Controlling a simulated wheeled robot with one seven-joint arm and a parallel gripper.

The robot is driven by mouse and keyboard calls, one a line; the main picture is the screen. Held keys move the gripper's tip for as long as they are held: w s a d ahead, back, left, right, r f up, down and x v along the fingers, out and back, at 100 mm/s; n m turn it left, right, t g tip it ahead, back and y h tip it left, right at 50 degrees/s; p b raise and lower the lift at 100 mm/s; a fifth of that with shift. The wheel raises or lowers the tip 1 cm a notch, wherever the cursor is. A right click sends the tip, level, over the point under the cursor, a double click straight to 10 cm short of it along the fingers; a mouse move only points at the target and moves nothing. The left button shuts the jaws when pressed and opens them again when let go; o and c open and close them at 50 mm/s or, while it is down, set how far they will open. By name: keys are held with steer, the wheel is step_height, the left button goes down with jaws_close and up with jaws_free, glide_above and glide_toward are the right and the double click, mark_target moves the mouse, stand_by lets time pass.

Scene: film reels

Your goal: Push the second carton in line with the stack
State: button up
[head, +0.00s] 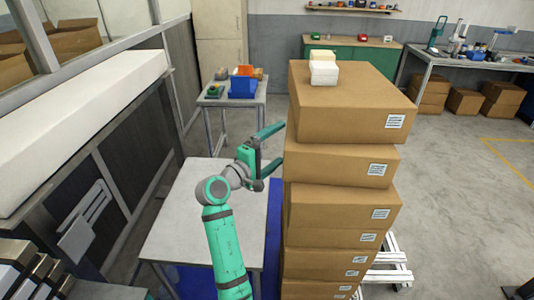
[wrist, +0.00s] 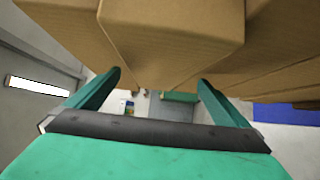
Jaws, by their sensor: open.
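A tall stack of brown cartons stands right of centre in the head view. The top carton (head: 345,115) sticks out to the right past those below. The second carton from the top (head: 330,165) lies under it, its left edge near my fingertips. The third carton (head: 335,212) is below. My gripper (head: 279,146) is open beside the left side of the stack, at about the second carton's height. I cannot tell whether it touches. In the wrist view, a carton corner (wrist: 170,45) shows above and between the open fingers (wrist: 158,82). Nothing is held.
Two small pale blocks (head: 323,72) sit on the top carton. A grey-topped table (head: 185,215) stands left of the stack. A small table (head: 215,97) with coloured bins is behind. A white pallet (head: 392,262) shows at lower right. Open floor (head: 450,200) lies right.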

steer(key=shift+x, duration=1.6)
steer(key=shift+d, duration=0.1)
steer(key=shift+c, duration=0.4)
steer(key=shift+s, duration=0.1)
steer(key=c, duration=1.5)
